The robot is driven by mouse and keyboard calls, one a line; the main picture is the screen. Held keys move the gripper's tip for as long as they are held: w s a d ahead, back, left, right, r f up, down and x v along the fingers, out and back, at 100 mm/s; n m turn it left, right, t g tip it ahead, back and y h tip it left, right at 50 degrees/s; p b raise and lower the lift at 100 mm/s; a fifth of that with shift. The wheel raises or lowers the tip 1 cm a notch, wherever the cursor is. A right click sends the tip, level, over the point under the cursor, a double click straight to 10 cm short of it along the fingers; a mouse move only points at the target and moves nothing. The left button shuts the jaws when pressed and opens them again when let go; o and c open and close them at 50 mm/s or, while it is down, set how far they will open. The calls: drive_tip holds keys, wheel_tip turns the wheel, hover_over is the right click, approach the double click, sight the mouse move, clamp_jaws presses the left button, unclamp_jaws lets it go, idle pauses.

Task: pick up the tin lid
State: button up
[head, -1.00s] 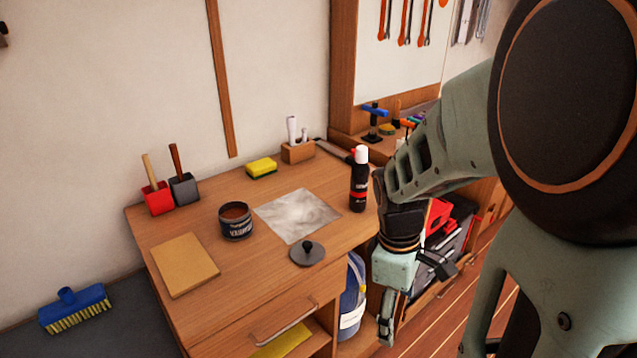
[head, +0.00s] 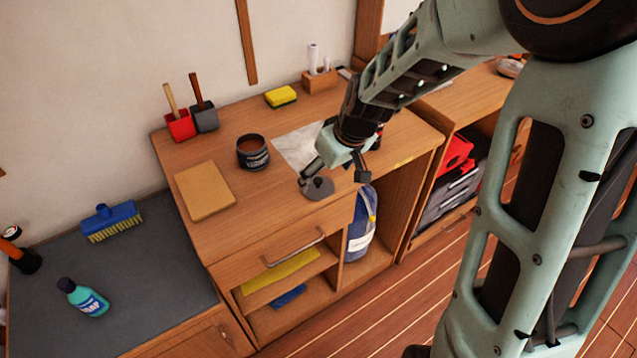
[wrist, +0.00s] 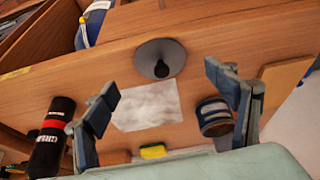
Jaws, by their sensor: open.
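The tin lid (head: 317,188) is a dark grey disc with a black knob. It lies on the wooden bench top near the front edge, and shows whole in the wrist view (wrist: 160,58). My gripper (head: 335,178) is over the bench just beside and above the lid, partly covering it in the head view. In the wrist view my gripper (wrist: 167,88) has its two fingers wide apart with nothing between them. The lid appears beyond the fingertips, and I see no contact. An open dark tin (head: 253,152) with brown contents stands left of the lid.
A grey-white sheet (head: 297,148) lies behind the lid. A tan board (head: 205,190) lies at left and a yellow sponge (head: 281,97) at the back. A black spray can (wrist: 52,138) stands near one finger in the wrist view.

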sight(321, 183)
drive_tip(key=shift+x, duration=2.65)
drive_tip(key=shift+c, duration=0.3)
drive_tip(key=c, duration=0.9)
